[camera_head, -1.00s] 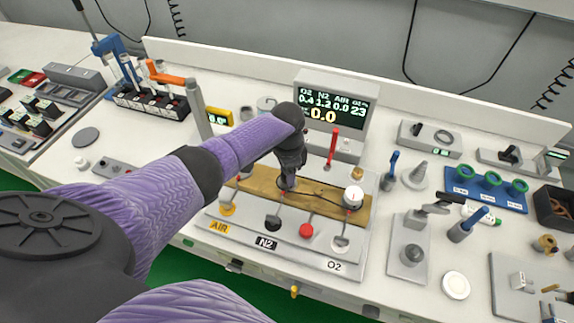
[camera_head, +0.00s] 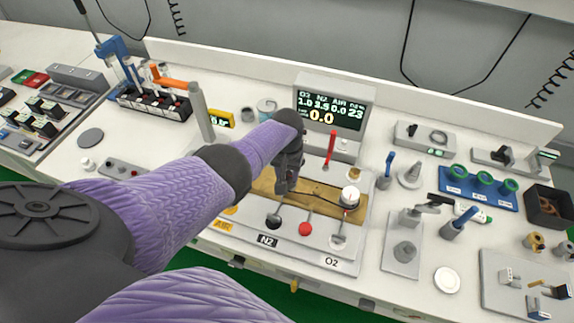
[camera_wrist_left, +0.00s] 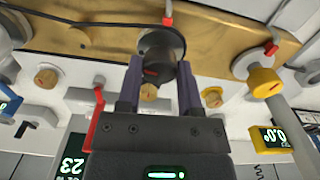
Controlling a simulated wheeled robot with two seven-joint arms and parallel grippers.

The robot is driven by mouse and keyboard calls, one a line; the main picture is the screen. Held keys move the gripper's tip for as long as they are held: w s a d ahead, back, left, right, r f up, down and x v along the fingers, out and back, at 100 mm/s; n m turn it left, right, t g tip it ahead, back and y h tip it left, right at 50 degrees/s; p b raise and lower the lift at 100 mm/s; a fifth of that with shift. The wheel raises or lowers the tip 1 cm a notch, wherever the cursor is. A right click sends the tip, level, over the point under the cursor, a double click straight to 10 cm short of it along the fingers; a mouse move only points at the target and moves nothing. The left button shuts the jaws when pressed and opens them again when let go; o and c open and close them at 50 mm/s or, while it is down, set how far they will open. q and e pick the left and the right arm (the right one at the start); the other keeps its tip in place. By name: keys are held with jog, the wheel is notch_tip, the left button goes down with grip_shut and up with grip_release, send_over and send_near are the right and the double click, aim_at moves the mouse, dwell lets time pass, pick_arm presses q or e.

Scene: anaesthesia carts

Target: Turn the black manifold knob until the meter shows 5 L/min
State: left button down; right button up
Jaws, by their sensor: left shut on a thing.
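The black manifold knob (camera_wrist_left: 160,48) is mounted on the brass-coloured manifold plate (camera_head: 323,201). My left gripper is shut on it, with one finger on each side, in the left wrist view (camera_wrist_left: 158,78). In the head view my left gripper (camera_head: 287,182) points down at the plate and hides the knob. The grey meter box has a lit display (camera_head: 330,108). Its row under O2, N2 and AIR reads about 1.0, 3.5, 0.0, 23, with a larger 0.0 below. My right gripper is not in view.
A white knob (camera_head: 350,196) stands right of my gripper on the plate. A yellow knob (camera_wrist_left: 264,82) is on its other side. A red lever (camera_head: 331,147) stands behind the plate. In front are a black ball (camera_head: 274,221) and a red dome (camera_head: 305,229).

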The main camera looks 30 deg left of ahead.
pick_arm(q)
jog(key=n, duration=0.5)
jog(key=shift+w+r, duration=0.1)
jog(key=shift+n+p, duration=0.3)
jog(key=shift+n, duration=0.7)
jog(key=shift+c, duration=1.3)
grip_release()
